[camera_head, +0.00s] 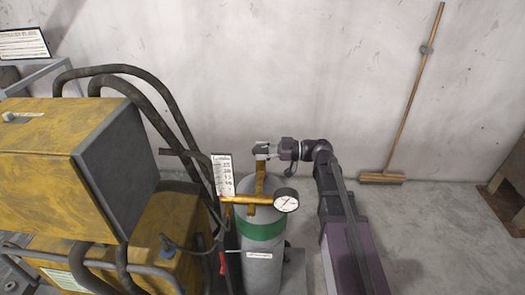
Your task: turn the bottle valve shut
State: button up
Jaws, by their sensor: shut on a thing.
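The gas bottle (260,262) stands upright in the lower middle of the head view, grey with a green band. The brass bottle valve (260,185) rises from its top. A brass regulator (245,199) with a round white gauge (286,200) is fitted to it. My gripper (262,150) reaches in from the right and is shut on the top of the valve. The valve's knob is mostly hidden by the fingers, so how far it is turned cannot be told.
A yellow machine (100,150) with black hoses (150,85) stands close on the left. A white scale card (223,175) is just left of the bottle. A broom (410,100) leans on the back wall. Bare floor (440,230) lies to the right.

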jog(key=shift+s+t, duration=0.2)
jog(key=shift+t, duration=0.2)
jog(key=m+t+h, duration=0.1)
jog(key=m+t, duration=0.3)
jog(key=t, duration=0.2)
jog(key=shift+s, duration=0.1)
jog(key=shift+w+m+t+h, duration=0.2)
jog(key=shift+m+t+h, duration=1.2)
jog(key=shift+m+t, duration=0.7)
jog(key=shift+t, duration=0.4)
jog(key=shift+w, duration=0.1)
jog(key=o, duration=1)
jog(key=shift+o, duration=0.2)
jog(key=shift+a, duration=0.1)
